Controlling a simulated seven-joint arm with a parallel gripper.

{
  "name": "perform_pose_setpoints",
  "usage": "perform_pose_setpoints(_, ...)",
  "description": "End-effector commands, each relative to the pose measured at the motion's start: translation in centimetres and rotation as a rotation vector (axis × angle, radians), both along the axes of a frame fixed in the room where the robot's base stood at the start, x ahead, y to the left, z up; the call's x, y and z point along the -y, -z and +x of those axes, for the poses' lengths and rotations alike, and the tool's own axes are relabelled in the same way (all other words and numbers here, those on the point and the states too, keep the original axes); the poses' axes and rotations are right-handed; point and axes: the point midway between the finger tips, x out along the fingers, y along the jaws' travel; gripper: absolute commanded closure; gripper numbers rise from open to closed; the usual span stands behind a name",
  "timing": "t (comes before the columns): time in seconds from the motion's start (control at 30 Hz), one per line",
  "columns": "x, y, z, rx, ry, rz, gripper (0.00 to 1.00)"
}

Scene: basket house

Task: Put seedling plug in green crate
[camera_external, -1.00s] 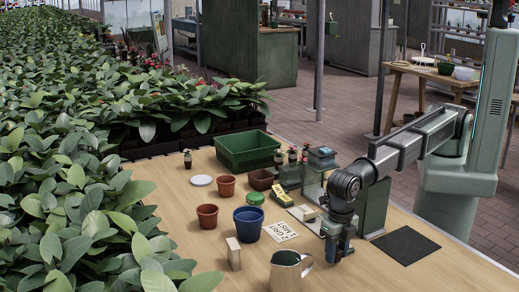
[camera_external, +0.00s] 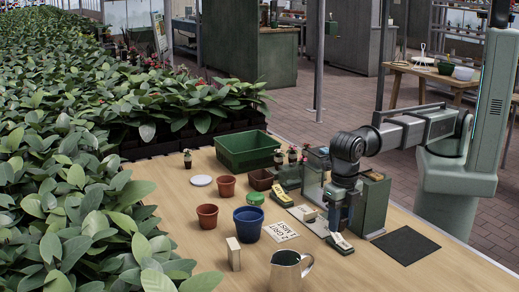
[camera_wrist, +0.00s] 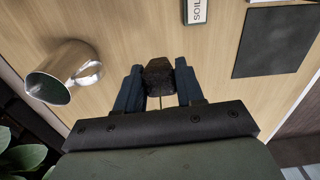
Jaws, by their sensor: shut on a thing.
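My gripper (camera_wrist: 160,92) is shut on a dark, blocky piece (camera_wrist: 159,74), seen between its two blue fingers in the wrist view; I cannot tell for certain what it is. In the external view my gripper (camera_external: 336,220) is above the right part of the table, and the held piece is not clear. The green crate (camera_external: 247,150) stands at the back of the table, far to the left of my gripper. A small seedling with a dark base (camera_external: 187,158) stands left of the crate.
A metal jug (camera_external: 287,272) stands near the front; it also shows in the wrist view (camera_wrist: 70,72). Open table lies front right.

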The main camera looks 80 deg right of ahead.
Motion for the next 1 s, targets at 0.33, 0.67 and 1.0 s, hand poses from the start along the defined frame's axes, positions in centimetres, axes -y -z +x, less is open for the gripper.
perform_pose_setpoints(0.33,0.7,-4.2,1.7,0.0,0.039,0.0,0.91)
perform_pose_setpoints(0.67,4.6,-4.2,9.6,0.001,0.23,0.001,0.91)
perform_pose_setpoints(1.0,11.9,-4.2,20.0,0.0,0.505,0.0,0.91)
